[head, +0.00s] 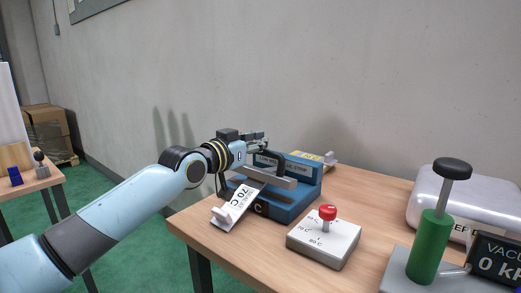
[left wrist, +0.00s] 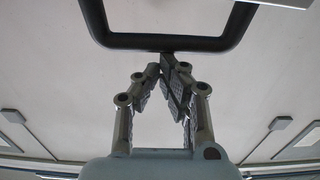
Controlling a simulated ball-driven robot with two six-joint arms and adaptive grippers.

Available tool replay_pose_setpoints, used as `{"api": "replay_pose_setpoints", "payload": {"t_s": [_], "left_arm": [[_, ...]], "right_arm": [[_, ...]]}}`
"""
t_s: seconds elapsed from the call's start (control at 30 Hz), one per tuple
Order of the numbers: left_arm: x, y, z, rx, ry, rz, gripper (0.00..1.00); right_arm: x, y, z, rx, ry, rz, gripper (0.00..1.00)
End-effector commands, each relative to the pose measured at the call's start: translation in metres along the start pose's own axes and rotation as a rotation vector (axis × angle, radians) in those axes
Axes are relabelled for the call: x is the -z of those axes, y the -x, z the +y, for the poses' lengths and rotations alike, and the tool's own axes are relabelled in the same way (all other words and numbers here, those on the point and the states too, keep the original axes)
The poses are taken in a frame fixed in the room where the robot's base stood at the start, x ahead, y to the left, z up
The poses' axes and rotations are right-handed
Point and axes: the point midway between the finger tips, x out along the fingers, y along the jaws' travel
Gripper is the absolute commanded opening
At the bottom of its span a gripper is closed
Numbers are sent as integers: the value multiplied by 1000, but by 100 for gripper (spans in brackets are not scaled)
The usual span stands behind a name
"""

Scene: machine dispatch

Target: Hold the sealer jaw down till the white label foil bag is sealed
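The blue sealer (head: 297,197) stands on the wooden table, with a grey jaw bar (head: 272,177) and a dark loop handle, which shows in the left wrist view (left wrist: 180,43). The jaw looks raised at a slant; how wide it gapes is hard to tell. My right gripper is not in view.
A white box with a red-knobbed lever (head: 328,213) stands in front of the sealer. A yellow-labelled bag (head: 312,155) lies behind it. A green pump (head: 429,245), vacuum gauge (head: 497,258) and silver case (head: 460,195) fill the right. Another table (head: 38,185) stands far left.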

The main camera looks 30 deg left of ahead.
Motion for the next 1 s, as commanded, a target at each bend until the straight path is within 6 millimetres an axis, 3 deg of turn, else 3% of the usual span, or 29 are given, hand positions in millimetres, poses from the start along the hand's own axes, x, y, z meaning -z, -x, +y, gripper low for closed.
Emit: {"api": "replay_pose_setpoints", "payload": {"t_s": [0.03, 0.2, 0.5, 1.0], "left_arm": [[-13, 3, -1, 2, -1, -18, 0], [-23, 8, -1, 2, 1, -21, 0], [-36, 12, -1, 3, 3, -31, 0], [-38, 12, -1, 3, 5, -31, 0]], "right_arm": [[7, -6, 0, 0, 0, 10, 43], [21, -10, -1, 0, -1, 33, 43], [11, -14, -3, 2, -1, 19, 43], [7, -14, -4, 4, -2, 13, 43]]}}
